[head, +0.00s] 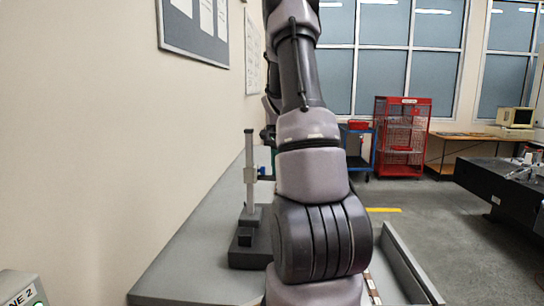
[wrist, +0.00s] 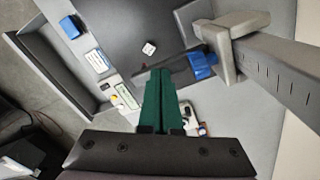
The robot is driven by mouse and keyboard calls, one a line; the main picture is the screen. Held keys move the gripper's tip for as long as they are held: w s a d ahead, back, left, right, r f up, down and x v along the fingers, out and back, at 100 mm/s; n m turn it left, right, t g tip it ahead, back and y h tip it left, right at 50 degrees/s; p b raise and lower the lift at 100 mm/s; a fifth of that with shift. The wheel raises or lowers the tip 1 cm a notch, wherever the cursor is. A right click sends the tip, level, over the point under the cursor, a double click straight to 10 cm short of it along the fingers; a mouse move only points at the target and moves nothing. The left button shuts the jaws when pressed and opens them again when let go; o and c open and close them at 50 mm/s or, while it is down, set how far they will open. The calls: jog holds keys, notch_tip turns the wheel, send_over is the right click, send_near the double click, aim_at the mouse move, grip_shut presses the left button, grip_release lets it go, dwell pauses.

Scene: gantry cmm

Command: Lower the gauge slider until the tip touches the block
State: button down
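The gauge stand has an upright light-grey column (head: 251,195) on a dark base (head: 245,258) in the head view, left of my arm. A grey slider (head: 243,174) sits high on the column. A small dark block (head: 245,238) stands on the base, well below the slider. In the wrist view the column (wrist: 280,68) runs in from the right, with the grey slider collar (wrist: 228,62) and its blue part (wrist: 203,65). My gripper (wrist: 160,72) has green fingers, close together with nothing visible between them, left of the blue part. The tip cannot be made out clearly.
The grey bench (head: 185,262) runs along the wall. A small white cube (wrist: 149,48), a blue item (wrist: 70,28) and a white label (wrist: 96,60) show in the wrist view. A red cage cart (head: 402,138) stands far behind. My arm hides much of the bench.

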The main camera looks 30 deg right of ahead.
notch_tip(320, 180, down, 9)
jog(key=shift+r, duration=0.15)
dwell(1.5)
jog(key=shift+f, duration=0.7)
dwell(0.7)
jog(key=shift+r, duration=3.55)
